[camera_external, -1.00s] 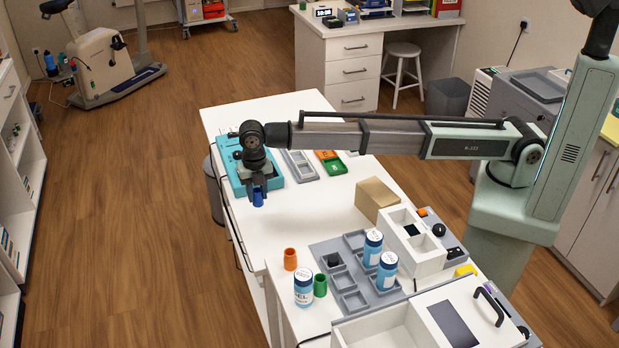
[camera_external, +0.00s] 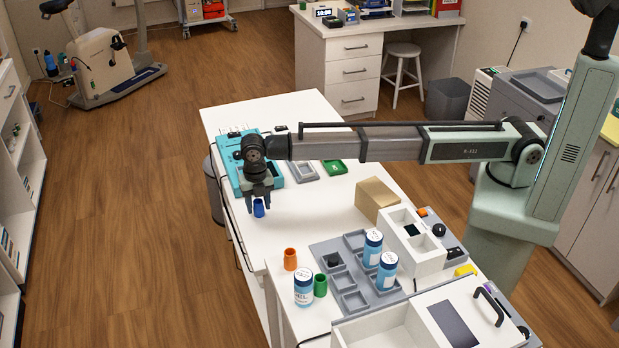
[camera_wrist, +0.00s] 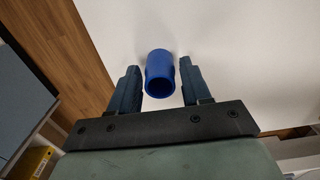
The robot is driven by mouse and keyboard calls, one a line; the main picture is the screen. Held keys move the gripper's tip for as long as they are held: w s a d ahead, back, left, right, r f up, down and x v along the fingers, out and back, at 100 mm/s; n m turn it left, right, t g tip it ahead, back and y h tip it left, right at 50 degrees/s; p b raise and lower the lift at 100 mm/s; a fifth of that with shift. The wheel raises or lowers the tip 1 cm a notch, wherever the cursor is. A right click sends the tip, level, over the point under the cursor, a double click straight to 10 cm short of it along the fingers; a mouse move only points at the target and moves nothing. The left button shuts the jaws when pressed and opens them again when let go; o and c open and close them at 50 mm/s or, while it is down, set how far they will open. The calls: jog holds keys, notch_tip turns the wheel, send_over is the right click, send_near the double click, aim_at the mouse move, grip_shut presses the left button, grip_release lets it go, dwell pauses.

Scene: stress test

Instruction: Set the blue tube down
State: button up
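The blue tube (camera_external: 259,209) appears to stand upright on the white table (camera_external: 315,230), near its left edge and just in front of the teal device. In the wrist view the tube (camera_wrist: 160,78) shows its open round mouth between my fingers. My gripper (camera_external: 259,203) points down over the tube. Its fingers (camera_wrist: 160,82) are spread on either side, with a narrow gap visible at each side of the tube. The tube's base is hard to see.
The teal device (camera_external: 233,170) stands behind my gripper. An orange tube (camera_external: 290,259), a green tube (camera_external: 320,285) and blue-labelled bottles (camera_external: 387,270) stand nearer the camera, by a grey tray (camera_external: 330,248). A cardboard box (camera_external: 377,198) is to the right. White table around the blue tube is clear.

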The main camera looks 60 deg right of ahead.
jog(key=shift+o, duration=0.8)
notch_tip(320, 180, up, 12)
jog(key=shift+r, duration=0.2)
dwell(0.3)
